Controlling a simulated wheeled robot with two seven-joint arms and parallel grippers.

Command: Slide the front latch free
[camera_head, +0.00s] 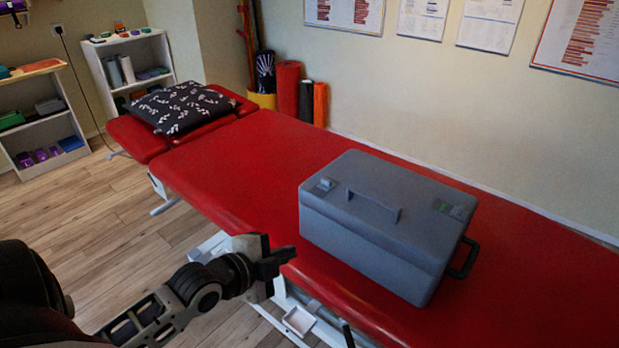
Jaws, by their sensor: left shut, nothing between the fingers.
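A grey-blue case (375,247) with its lid down sits on the red treatment table (250,165). A raised handle (373,204) is on its lid. A small light latch-like fitting (325,185) shows near the lid's left corner, and another with a green patch (443,207) near its right end. I cannot tell which is the front latch, or how either is set. My left gripper (284,257) is shut and empty, left of the case and apart from it, by the table's near edge. My right gripper is not in view.
A dark patterned pillow (180,107) lies at the table's far end. A black side handle (464,258) sticks out from the case's right end. Rolled mats (288,88) stand by the wall. Shelves (40,120) stand at the left. The table top around the case is clear.

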